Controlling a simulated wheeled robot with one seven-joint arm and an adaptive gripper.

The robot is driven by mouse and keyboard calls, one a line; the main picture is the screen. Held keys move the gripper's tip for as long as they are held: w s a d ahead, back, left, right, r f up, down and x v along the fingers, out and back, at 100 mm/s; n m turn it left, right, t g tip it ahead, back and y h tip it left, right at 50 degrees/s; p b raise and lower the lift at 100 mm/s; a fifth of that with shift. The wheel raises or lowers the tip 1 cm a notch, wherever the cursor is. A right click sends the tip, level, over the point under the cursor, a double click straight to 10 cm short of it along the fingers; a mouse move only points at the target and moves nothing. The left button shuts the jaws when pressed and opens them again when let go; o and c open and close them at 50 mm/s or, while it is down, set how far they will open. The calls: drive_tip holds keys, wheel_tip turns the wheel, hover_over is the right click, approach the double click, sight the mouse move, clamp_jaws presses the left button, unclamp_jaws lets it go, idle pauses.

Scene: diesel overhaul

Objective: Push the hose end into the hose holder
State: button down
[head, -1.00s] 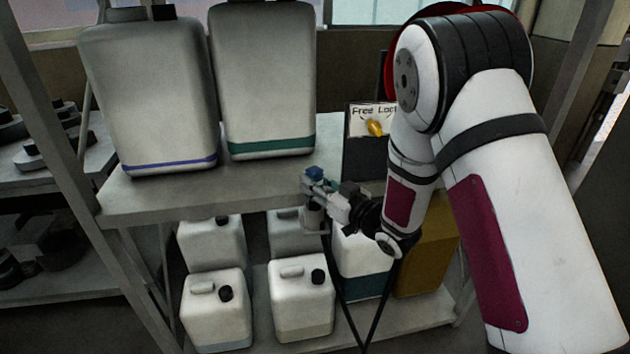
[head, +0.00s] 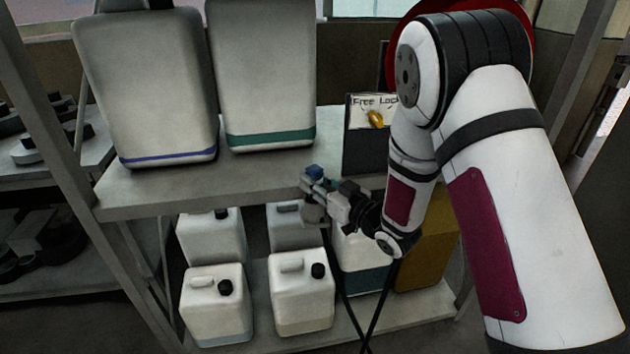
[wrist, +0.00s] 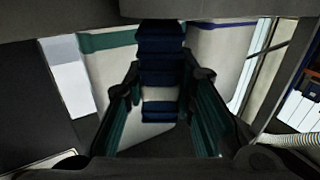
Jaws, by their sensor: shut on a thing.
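My gripper (head: 318,183) is at the front edge of the shelf board, left of my forearm. It is shut on the blue hose end (head: 314,171), whose blue top shows above the fingers. In the wrist view the hose end (wrist: 160,62) is a dark blue, ridged piece between the two green-lined fingers. A grey cup-like part (head: 313,213), seemingly the hose holder, shows just below the gripper at the shelf edge. The gripper partly hides it, and I cannot tell whether the hose end touches it. A black hose (head: 352,310) hangs below in a loop.
Two large white canisters (head: 148,90) (head: 262,75) stand on the shelf board (head: 190,190) behind and left of the gripper. A dark box with a "Free Lock" sign (head: 372,112) stands to its right. Several smaller canisters (head: 303,292) and a yellow box (head: 425,245) fill the lower shelf.

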drive_tip(key=c, duration=1.2)
unclamp_jaws()
drive_tip(key=shift+c, duration=0.2)
